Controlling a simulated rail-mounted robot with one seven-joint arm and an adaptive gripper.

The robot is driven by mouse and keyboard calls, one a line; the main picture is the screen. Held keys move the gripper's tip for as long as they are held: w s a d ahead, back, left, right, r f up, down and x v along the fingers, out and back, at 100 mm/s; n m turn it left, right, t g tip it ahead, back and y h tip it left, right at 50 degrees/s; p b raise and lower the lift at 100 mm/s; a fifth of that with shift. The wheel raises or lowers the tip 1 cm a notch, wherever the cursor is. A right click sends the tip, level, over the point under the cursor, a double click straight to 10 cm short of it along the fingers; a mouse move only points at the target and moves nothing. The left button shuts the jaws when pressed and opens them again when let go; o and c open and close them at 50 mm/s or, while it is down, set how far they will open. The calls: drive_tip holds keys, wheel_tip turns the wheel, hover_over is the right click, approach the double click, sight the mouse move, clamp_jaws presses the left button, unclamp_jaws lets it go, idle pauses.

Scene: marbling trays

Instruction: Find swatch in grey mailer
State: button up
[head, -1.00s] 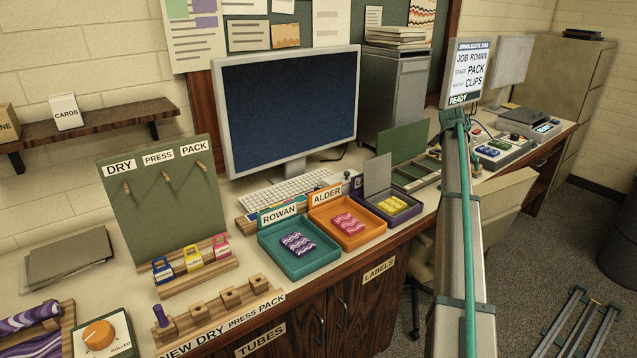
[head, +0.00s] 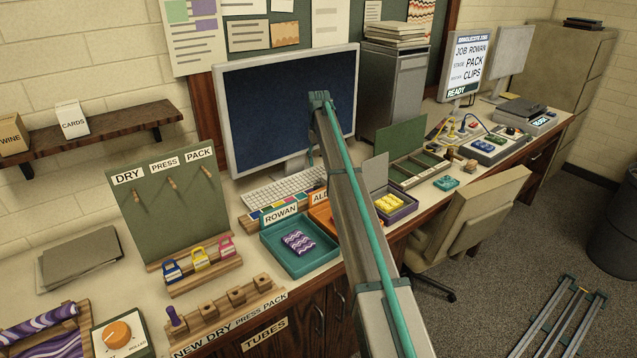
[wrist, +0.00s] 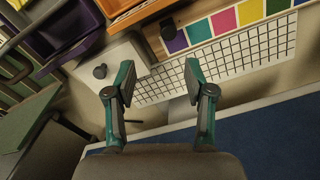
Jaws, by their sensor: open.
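My gripper (wrist: 158,80) is open and empty in the wrist view, above the desk by the white keyboard (wrist: 225,65); in the head view my arm hides it. Two flat grey envelope-like sheets (head: 78,262) lie stacked on the desk at the left in the head view; I cannot tell whether one is the grey mailer. No swatch shows in them. A purple wavy swatch (head: 298,242) lies in the teal ROWAN tray (head: 318,266). A yellow patterned swatch (head: 388,203) lies in the purple tray (head: 405,212). The orange ALDER tray (head: 322,216) is mostly behind my arm.
The monitor (head: 285,105) stands behind the keyboard. A DRY PRESS PACK board (head: 165,205) with pegs, a rack of coloured clips (head: 200,262) and a wooden peg stand (head: 222,315) fill the left middle. A chair (head: 465,225) stands in front of the desk.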

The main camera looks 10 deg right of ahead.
sight(317, 187)
drive_tip(key=f+p, duration=0.1)
drive_tip(key=f, duration=0.3)
drive_tip(key=f+p, duration=0.1)
drive_tip(key=f, duration=0.3)
drive_tip(key=a+f+p, duration=0.1)
drive_tip(key=f, duration=0.2)
drive_tip(key=shift+w+f+p, duration=0.1)
drive_tip(key=shift+f+p, duration=0.25)
drive_tip(key=shift+f, duration=0.05)
clamp_jaws()
